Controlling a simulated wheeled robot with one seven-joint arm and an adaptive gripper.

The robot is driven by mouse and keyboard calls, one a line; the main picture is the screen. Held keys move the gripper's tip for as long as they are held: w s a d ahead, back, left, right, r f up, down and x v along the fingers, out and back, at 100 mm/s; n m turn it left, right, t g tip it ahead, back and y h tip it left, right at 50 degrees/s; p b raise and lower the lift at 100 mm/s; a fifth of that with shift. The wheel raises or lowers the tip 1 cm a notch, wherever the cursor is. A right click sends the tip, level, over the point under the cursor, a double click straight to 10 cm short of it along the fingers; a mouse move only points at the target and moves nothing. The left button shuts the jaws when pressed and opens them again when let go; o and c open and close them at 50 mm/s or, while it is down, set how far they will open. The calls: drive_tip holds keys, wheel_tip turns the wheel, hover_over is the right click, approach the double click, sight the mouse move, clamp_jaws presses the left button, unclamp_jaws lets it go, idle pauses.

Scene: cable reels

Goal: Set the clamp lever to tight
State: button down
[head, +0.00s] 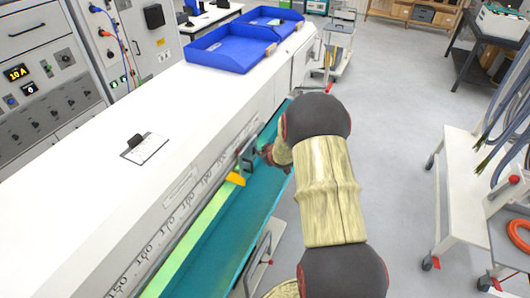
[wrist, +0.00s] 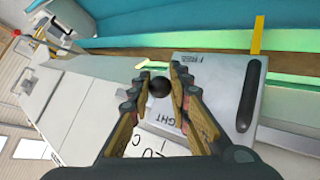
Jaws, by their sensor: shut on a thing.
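The clamp lever's black ball knob (wrist: 158,87) shows in the wrist view between the two fingers of my gripper (wrist: 160,74), which is shut on it. The lever's arm behind the knob is mostly hidden. The knob lies in front of a light grey clamp plate (wrist: 212,78). Printed letters ending in "GHT" (wrist: 168,118) are partly covered by the fingers, and smaller print sits near the plate's upper edge. In the head view the grey clamp (head: 247,157) stands at the bench's side, with my gripper (head: 265,153) against it, its fingers and the knob too small to tell.
A yellow pointer (head: 236,179) sticks out under the clamp, above a teal trough (head: 215,245) along the white bench (head: 95,190). The plate has a long dark slot (wrist: 249,95). Blue trays (head: 228,50) and a clipboard (head: 145,148) lie on the bench.

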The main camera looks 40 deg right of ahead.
drive_tip(key=c, duration=1.7)
unclamp_jaws()
drive_tip(key=shift+o, duration=0.2)
drive_tip(key=v, duration=1.2)
drive_tip(key=shift+f, duration=0.1)
